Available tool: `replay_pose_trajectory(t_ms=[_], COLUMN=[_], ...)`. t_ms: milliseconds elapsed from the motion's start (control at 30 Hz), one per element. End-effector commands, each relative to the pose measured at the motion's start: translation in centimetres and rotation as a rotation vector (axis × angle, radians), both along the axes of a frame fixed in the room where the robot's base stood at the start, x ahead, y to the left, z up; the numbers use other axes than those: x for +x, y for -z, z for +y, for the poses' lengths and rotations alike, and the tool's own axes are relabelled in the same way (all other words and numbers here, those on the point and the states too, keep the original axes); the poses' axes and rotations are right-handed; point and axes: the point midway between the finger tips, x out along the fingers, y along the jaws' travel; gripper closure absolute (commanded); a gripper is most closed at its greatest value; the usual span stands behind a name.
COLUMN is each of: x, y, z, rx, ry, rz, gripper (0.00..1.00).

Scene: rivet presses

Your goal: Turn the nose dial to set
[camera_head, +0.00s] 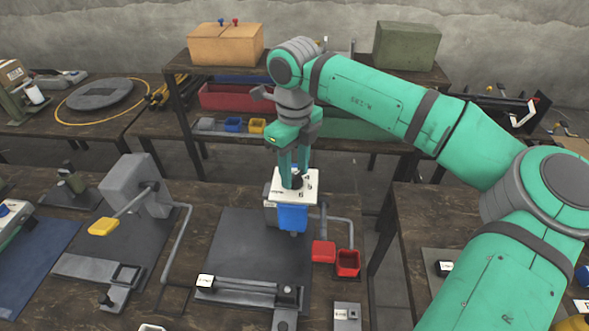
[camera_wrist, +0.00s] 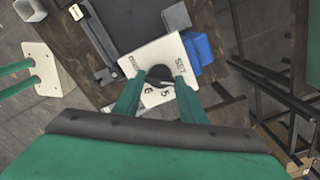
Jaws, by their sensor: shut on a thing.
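The nose dial is a dark round knob (camera_head: 297,180) on a white plate (camera_head: 310,190) at the top of the press, above a blue block (camera_head: 292,218). In the wrist view the dial (camera_wrist: 159,74) sits on the white plate (camera_wrist: 148,54), which bears SET at its right and several other labels. My gripper (camera_head: 294,176) reaches down from above, its two green fingers on either side of the dial. In the wrist view my gripper (camera_wrist: 158,80) is shut on the dial. A pale mark shows on the dial, but I cannot tell exactly which label it faces.
A lever with a yellow handle (camera_head: 103,227) stands at left. A flat grey fixture (camera_head: 250,291) lies in front.

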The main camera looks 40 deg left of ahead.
Motion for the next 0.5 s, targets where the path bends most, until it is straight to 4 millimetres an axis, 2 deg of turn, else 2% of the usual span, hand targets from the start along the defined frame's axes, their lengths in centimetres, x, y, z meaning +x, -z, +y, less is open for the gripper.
replay_pose_trajectory(t_ms=[500], x=[-0.06], y=[-0.12], z=[0.08], rx=[0.002], ry=[-0.433], rz=[-0.001], gripper=[0.85])
